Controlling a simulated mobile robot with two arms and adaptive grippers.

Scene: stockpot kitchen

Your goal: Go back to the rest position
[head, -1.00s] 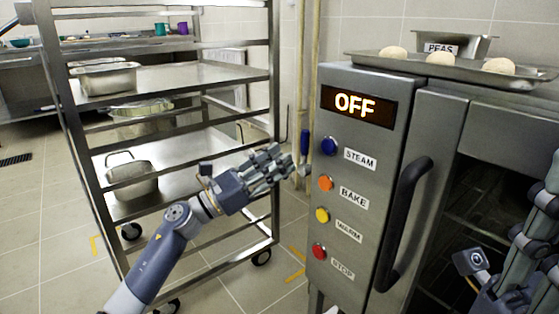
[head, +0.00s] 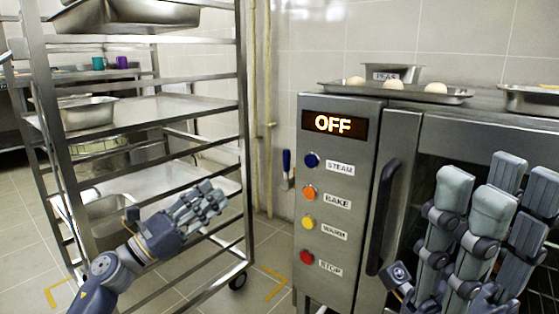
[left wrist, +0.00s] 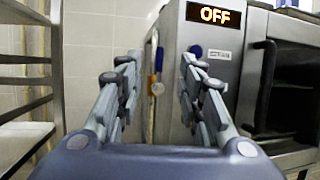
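My left gripper (head: 205,203) is in front of the steel rack at the left of the head view. It is empty and open; in the left wrist view its fingers (left wrist: 158,75) stand apart with nothing between them. My right gripper (head: 492,195) is large at the right of the head view, in front of the oven, fingers pointing up. Its fingers look spread apart, with nothing seen between them. The oven (head: 343,180) has a display (head: 334,123) reading OFF. Its black handle (head: 383,215) is left of my right gripper.
A steel rack (head: 245,120) with pans stands on the left. A tray (head: 450,97) with pale rounds and a PEAS pan (head: 410,72) are on the oven top. Another steel pan (head: 530,98) is at the right. Floor (head: 262,265) shows between rack and oven.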

